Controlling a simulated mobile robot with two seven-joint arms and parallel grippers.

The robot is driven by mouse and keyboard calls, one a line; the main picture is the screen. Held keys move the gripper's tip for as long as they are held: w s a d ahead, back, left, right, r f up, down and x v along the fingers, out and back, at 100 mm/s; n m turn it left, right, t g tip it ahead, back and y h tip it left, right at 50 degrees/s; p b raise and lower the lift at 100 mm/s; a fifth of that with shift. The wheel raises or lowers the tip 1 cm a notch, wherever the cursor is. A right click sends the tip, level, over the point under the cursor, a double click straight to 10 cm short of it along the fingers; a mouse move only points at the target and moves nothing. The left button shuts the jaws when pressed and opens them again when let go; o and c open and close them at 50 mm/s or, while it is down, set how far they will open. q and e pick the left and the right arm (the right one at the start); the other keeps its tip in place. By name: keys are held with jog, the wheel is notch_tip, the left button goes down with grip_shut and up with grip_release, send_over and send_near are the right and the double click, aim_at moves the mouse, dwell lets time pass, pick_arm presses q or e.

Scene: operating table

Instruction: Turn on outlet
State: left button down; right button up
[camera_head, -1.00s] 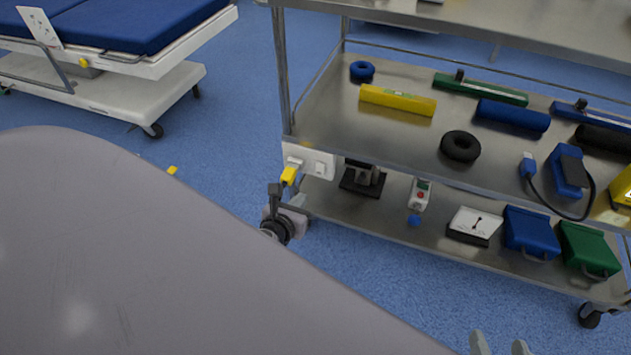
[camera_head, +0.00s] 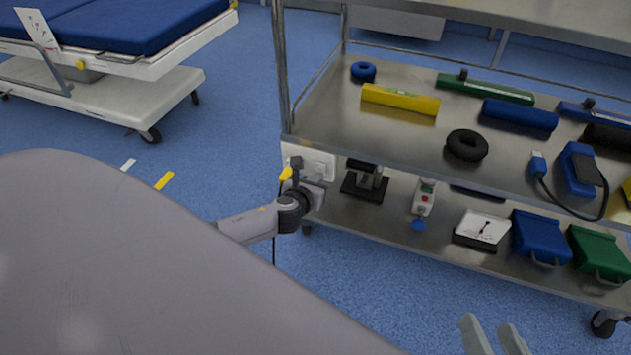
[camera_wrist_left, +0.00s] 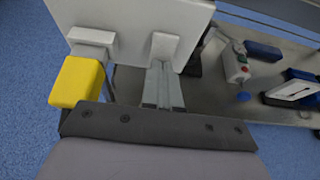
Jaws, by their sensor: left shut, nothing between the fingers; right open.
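The white outlet panel (camera_head: 326,163) is on the near left corner of the metal cart, below its middle shelf. A yellow plug (camera_head: 286,173) sits in its left side. The left wrist view shows the panel (camera_wrist_left: 140,18) from close up, with the yellow plug (camera_wrist_left: 77,82) at left and a white switch block (camera_wrist_left: 167,45) right of it. My left gripper (camera_wrist_left: 161,72) is shut and empty, its fingertips just below and in front of the switch; I cannot tell whether they touch it. My right gripper (camera_head: 494,332) is open and empty at the bottom of the head view.
The cart's middle shelf (camera_head: 405,135) holds a yellow block, a black ring and blue and green items. Its lower shelf (camera_head: 385,215) holds several devices. A cable hangs near the plug. A blue-topped bed (camera_head: 150,30) stands at upper left. Blue floor lies between.

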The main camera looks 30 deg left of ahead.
pick_arm(q)
jog(key=shift+w, duration=0.15)
pick_arm(e)
jog(key=shift+r, duration=0.1)
pick_arm(q)
jog(key=shift+r+p, duration=0.85)
jog(key=shift+p, duration=0.1)
pick_arm(e)
jog(key=shift+r, duration=0.85)
